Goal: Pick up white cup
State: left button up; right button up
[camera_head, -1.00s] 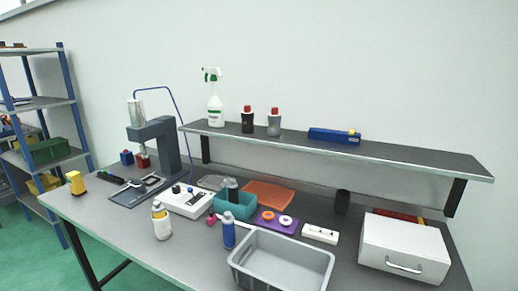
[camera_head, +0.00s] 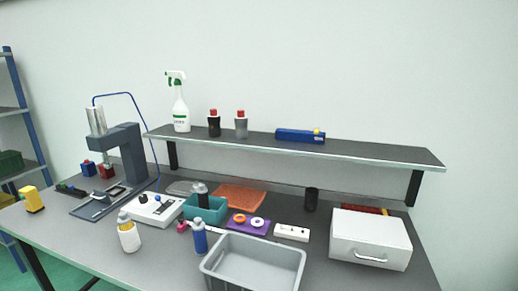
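A white cup-like container (camera_head: 129,238) stands upright on the grey workbench (camera_head: 75,240) at the front left. An item with a grey top and a yellowish part sticks up out of it. It stands left of a blue bottle (camera_head: 200,240) and in front of a white control box (camera_head: 153,211). Neither of my grippers shows in the head view.
A grey bin (camera_head: 253,266) stands at the front edge, with a white drawer box (camera_head: 370,238) to its right. A teal box (camera_head: 205,209) and a press (camera_head: 125,155) stand behind. A raised shelf (camera_head: 380,151) spans the back and holds bottles. Some bench is clear left of the cup.

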aim_at(131, 241)
jog(key=z, duration=0.05)
jog(key=k, duration=0.45)
jog(key=u, duration=0.1)
jog(key=i, duration=0.95)
jog(key=u, duration=0.7)
